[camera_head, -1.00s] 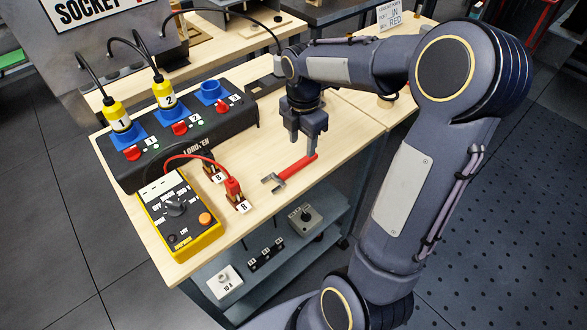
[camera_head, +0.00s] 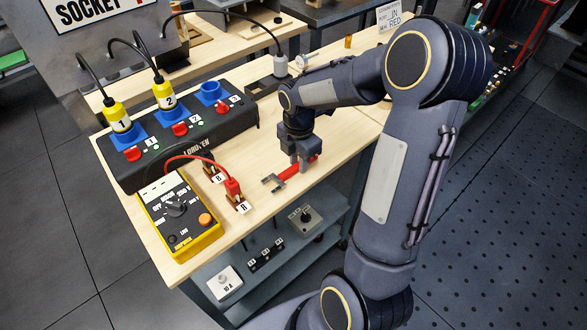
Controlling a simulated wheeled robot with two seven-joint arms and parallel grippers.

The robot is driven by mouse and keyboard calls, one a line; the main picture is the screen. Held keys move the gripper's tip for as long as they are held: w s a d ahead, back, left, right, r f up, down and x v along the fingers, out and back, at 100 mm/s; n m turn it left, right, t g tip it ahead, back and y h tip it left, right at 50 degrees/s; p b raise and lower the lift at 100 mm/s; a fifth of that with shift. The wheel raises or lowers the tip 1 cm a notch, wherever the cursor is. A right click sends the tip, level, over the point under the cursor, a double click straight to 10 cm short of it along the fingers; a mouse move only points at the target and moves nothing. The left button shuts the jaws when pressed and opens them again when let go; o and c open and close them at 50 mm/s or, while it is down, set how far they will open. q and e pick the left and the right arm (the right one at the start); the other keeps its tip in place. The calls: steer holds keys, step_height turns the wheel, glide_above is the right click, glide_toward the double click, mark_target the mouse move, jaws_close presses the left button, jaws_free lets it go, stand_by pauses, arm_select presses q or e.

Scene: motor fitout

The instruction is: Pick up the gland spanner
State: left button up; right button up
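The gland spanner (camera_head: 288,174) has a red handle and a grey open jaw. It lies on the wooden bench top with its jaw toward the lower left. My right gripper (camera_head: 303,167) points down over the handle, its fingers at the handle's far half and hiding part of it. A bit of red shows beyond the fingers. I cannot tell whether the fingers are closed on the handle or still apart around it. My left gripper is not in view.
A black socket box (camera_head: 190,135) with yellow plugs stands left on the bench (camera_head: 262,208). A yellow tester (camera_head: 180,215) with a red lead and red plug (camera_head: 233,188) sits in front. A lower shelf (camera_head: 275,262) holds small parts.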

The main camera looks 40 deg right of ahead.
jaws_close()
steer(key=shift+r, duration=0.45)
step_height(320, 180, up, 2)
steer(key=shift+r, duration=0.15)
steer(key=w+a+r, duration=0.8)
steer(key=a+r, duration=0.1)
steer(key=a, duration=0.2)
steer(key=shift+w+a+r, duration=0.15)
steer(key=shift+w+r, duration=0.05)
steer(key=shift+r, duration=0.2)
